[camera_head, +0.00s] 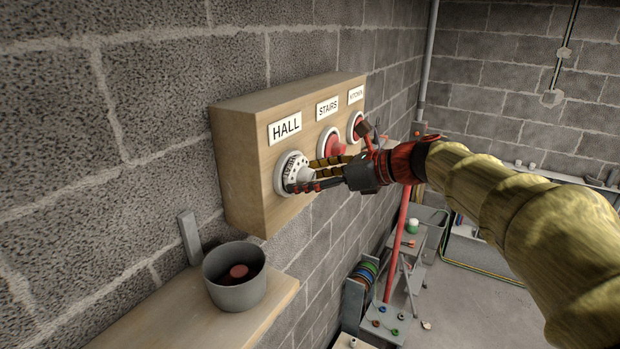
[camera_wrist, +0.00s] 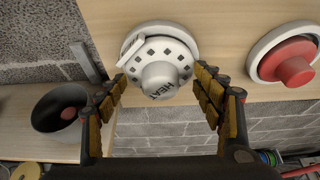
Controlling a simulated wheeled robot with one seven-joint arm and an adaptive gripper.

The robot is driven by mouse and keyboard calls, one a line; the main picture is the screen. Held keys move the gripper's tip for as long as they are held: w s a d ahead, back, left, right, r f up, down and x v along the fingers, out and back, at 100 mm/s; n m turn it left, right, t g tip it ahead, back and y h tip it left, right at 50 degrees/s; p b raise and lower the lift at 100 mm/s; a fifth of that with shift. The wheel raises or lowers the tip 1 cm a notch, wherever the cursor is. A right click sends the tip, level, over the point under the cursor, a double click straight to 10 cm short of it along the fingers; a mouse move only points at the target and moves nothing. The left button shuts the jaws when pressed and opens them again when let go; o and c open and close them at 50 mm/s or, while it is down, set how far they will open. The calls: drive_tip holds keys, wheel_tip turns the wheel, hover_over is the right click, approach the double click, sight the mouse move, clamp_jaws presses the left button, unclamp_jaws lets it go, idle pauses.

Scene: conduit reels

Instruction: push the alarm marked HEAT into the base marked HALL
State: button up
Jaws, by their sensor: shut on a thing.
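The white alarm (camera_head: 294,172), a round slotted disc with a knob, is at the base under the HALL sign (camera_head: 285,128). The wrist view shows the alarm (camera_wrist: 160,75) with dark lettering, partly hidden, that looks like HEAT. The white rim of the HALL base (camera_wrist: 165,27) shows behind it; the alarm looks slightly off-centre against it, and I cannot tell how deep it sits. My gripper (camera_head: 304,176) is shut on the alarm, its two yellow-and-black fingers on either side of the knob in the wrist view (camera_wrist: 160,88).
Red pieces sit in the STAIRS base (camera_head: 330,142) and KITCHEN base (camera_head: 357,126) on the same wooden box (camera_head: 240,160). A grey pot (camera_head: 236,292) with a dark red piece inside stands on a wooden shelf (camera_head: 185,320) below. A red pole (camera_head: 399,250) stands behind my arm.

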drive_tip(key=o, duration=1.3)
drive_tip(key=shift+a, duration=0.1)
drive_tip(key=shift+o, duration=1.4)
drive_tip(key=s+d, duration=0.5)
drive_tip(key=d, duration=0.2)
drive_tip(key=shift+d, duration=0.3)
drive_tip(key=shift+w+n, duration=0.1)
drive_tip(key=shift+n, duration=0.2)
